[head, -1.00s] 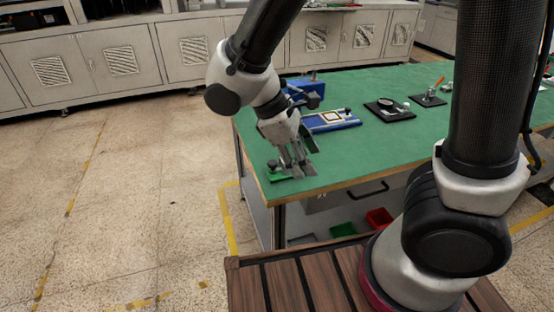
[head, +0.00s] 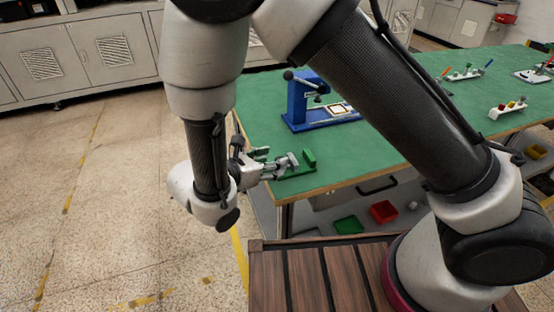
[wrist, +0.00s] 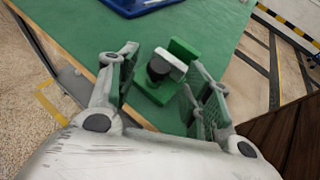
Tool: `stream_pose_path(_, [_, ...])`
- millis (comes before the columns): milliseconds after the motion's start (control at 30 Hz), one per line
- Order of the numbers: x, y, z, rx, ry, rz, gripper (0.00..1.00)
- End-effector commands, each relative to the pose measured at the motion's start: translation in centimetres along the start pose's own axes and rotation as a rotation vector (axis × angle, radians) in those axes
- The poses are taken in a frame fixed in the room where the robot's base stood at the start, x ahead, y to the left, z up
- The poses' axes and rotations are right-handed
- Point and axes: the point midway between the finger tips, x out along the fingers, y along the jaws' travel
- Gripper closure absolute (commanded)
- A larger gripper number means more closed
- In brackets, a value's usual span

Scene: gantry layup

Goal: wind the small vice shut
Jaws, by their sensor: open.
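The small vice sits near the front left corner of the green table; its green upright jaw (head: 309,158) shows in the head view. In the wrist view it has a green base (wrist: 158,92), a pale block-like jaw and a dark round knob or screw end (wrist: 159,66) facing me. My gripper (head: 277,160) lies low and level at the table's left edge, pointing right at the vice. In the wrist view my gripper (wrist: 164,58) is open, its fingers on either side of the dark knob. I cannot tell whether they touch it. In the head view my fingers partly hide the vice.
A blue press (head: 301,100) with a black-knobbed lever stands behind the vice. Racks with coloured pieces (head: 507,108) stand farther right. Green (head: 348,225) and red (head: 383,211) bins sit below the table. The green tabletop (head: 262,118) between vice and press is clear.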

Motion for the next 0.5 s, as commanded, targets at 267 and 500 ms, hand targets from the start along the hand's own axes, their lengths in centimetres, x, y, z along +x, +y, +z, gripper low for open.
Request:
stream_pose_path(267, [2.6, 0.0, 0.0, 0.001, 0.0, -0.001, 0.51])
stream_pose_path(500, [2.7, 0.0, 0.0, 0.002, 0.001, 0.0, 0.51])
